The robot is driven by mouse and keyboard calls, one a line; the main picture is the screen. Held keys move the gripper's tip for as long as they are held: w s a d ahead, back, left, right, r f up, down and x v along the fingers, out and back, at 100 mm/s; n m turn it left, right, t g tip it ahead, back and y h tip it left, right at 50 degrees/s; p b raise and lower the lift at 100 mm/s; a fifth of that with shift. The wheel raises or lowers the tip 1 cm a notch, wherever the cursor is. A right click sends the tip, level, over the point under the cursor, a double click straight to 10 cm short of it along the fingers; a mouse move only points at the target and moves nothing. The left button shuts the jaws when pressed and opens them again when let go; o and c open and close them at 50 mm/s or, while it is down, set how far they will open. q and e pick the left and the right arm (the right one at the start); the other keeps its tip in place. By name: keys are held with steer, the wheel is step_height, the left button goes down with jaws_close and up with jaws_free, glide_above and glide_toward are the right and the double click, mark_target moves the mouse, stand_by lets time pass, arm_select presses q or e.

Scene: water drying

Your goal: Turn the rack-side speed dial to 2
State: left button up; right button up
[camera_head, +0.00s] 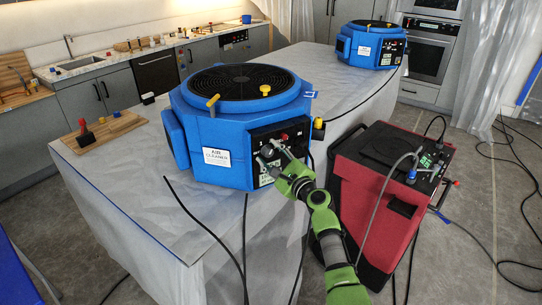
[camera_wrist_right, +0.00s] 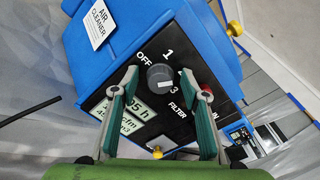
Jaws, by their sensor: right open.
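A blue air cleaner (camera_head: 218,140) with a black round top grille stands on the near part of the covered table. Its black control panel (camera_head: 262,143) faces right. In the right wrist view, a grey round speed dial (camera_wrist_right: 160,77) sits on the panel among the labels OFF, 1, 2 and 3; I cannot tell which label it points to. My right gripper (camera_head: 272,158) is open in front of the panel, its fingers on either side of the dial in the right wrist view (camera_wrist_right: 158,84). No clear contact shows. My left gripper is not in view.
A second blue air cleaner (camera_head: 362,50) stands at the table's far end. A red and black machine (camera_head: 372,205) stands on the floor beside the table, close to my right arm. Cables (camera_head: 500,190) lie across the floor. A wooden board (camera_head: 112,128) lies on the table's left side.

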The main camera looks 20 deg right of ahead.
steer(key=v, duration=1.2)
stand_by(0.3)
